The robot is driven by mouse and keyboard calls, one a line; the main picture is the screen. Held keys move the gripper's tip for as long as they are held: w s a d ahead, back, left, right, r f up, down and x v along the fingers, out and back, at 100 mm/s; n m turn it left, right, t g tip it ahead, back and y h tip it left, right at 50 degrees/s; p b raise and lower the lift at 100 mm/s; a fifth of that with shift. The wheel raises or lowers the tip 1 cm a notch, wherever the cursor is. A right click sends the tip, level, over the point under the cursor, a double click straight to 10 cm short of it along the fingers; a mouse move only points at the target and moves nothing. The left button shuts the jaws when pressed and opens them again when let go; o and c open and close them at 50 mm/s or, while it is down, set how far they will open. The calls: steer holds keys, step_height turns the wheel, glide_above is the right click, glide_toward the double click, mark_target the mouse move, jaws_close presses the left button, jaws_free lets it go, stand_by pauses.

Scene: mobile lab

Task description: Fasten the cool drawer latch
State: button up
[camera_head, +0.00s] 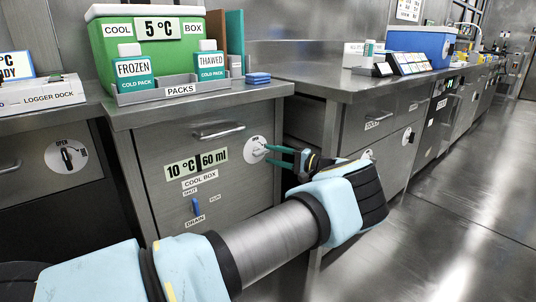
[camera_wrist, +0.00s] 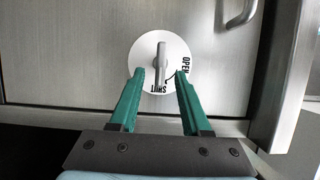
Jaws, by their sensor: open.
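The cool drawer latch (camera_head: 257,149) is a round white dial with a metal lever on the right of the grey drawer front (camera_head: 160,150) labelled COOL BOX. In the wrist view the latch lever (camera_wrist: 160,58) stands upright in the picture, with SHUT printed near its lower end and OPEN to the right. My gripper (camera_head: 268,155) has green fingers, which also show in the wrist view (camera_wrist: 161,74). They are open, one on each side of the lever's lower part, with gaps visible. I cannot tell how far the tips are from the dial.
A bar handle (camera_head: 218,131) sits above and left of the latch. A blue drain lever (camera_head: 195,207) is lower on the front. The green cool box (camera_head: 105,50) and packs tray (camera_head: 180,91) stand on the counter. Another counter (camera_head: 330,83) is close on the right.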

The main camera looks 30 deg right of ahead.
steer(key=v, duration=0.8)
steer(key=shift+s, duration=0.15)
steer(key=shift+d, duration=0.1)
